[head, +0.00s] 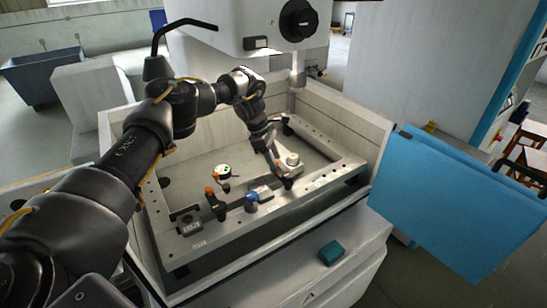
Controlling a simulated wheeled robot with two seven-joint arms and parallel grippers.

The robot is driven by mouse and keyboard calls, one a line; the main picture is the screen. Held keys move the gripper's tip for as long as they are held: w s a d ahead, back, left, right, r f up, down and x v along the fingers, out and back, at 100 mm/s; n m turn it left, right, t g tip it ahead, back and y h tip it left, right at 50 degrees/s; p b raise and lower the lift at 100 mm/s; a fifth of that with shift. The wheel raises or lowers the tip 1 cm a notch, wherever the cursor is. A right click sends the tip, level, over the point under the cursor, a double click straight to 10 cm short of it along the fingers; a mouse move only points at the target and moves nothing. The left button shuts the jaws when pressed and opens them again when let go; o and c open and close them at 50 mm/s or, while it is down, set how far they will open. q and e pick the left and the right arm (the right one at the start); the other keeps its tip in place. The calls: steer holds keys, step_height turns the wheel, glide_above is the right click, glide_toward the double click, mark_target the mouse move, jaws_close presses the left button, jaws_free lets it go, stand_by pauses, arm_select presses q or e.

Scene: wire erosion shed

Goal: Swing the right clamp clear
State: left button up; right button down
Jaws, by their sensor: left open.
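The right clamp (288,183), dark with a small orange tip, sits on the front rail of the machine's work frame. My left gripper (277,166) reaches down from above, its fingers open right at this clamp. The fingers hide part of the clamp, and I cannot tell whether they touch it. A similar clamp (211,197) with an orange top stands further left on the same rail. My right gripper is not in view.
A dial gauge (224,172) and a blue-topped part (251,199) stand between the clamps. A pale round fitting (292,159) is just behind the right clamp. The machine head (265,25) overhangs the tank. A teal block (331,252) lies on the front ledge. A blue door (445,200) stands at right.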

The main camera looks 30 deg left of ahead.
arm_select(q)
steer(key=shift+a+r+b, duration=0.1)
steer(key=shift+b, duration=0.2)
steer(key=s+a+b, duration=0.3)
steer(key=a+b, duration=0.1)
steer(key=a, duration=0.8)
steer(key=shift+s+r, duration=0.2)
steer(key=shift+r, duration=0.25)
steer(key=shift+d, duration=0.1)
